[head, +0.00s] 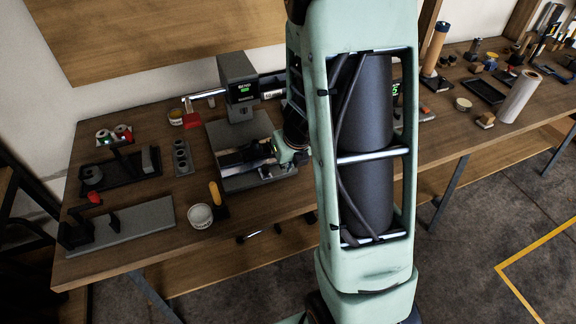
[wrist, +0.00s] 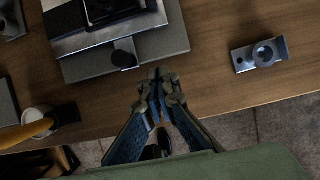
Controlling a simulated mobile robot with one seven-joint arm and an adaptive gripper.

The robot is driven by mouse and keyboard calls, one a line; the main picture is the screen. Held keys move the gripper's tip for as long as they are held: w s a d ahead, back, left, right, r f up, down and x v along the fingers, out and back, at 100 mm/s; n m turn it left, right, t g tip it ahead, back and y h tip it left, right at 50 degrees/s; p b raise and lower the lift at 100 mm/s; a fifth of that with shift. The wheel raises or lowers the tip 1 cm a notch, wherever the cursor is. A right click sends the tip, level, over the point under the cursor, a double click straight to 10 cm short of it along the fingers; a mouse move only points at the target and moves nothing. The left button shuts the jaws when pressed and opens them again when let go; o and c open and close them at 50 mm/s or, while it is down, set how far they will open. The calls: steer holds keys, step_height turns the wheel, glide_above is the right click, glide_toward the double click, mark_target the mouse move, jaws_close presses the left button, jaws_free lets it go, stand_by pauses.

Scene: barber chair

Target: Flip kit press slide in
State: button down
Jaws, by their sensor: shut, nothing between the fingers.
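The press (head: 238,85) stands on the workbench, with a dark head, a green-lit display and a grey base plate (head: 225,135). Its slide shows in the wrist view as a light metal plate (wrist: 75,45) on a wider grey base (wrist: 175,42). A dark piece (wrist: 112,8) lies on the slide, partly cut off by the frame. A dark round knob (wrist: 123,59) sits at the slide's near edge. My gripper (wrist: 162,76) is shut and empty, just to the right of and nearer than the knob, apart from it. My arm hides part of the press area in the head view.
A metal block with a round socket (wrist: 264,53) lies right of the press. A white cup (head: 200,215) and an orange-handled tool (head: 215,193) stand near the bench's front edge. A black tray (head: 120,170) holds parts at left. Bare wood lies between.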

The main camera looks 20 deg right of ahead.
mark_target(281, 173)
steer(key=b+x, duration=0.1)
steer(key=x, duration=0.3)
steer(key=shift+f+b, duration=0.2)
steer(key=shift+b, duration=0.2)
steer(key=w+p, duration=0.1)
steer(key=w, duration=0.2)
steer(key=shift+w+p, duration=0.3)
steer(key=shift+w, duration=0.35)
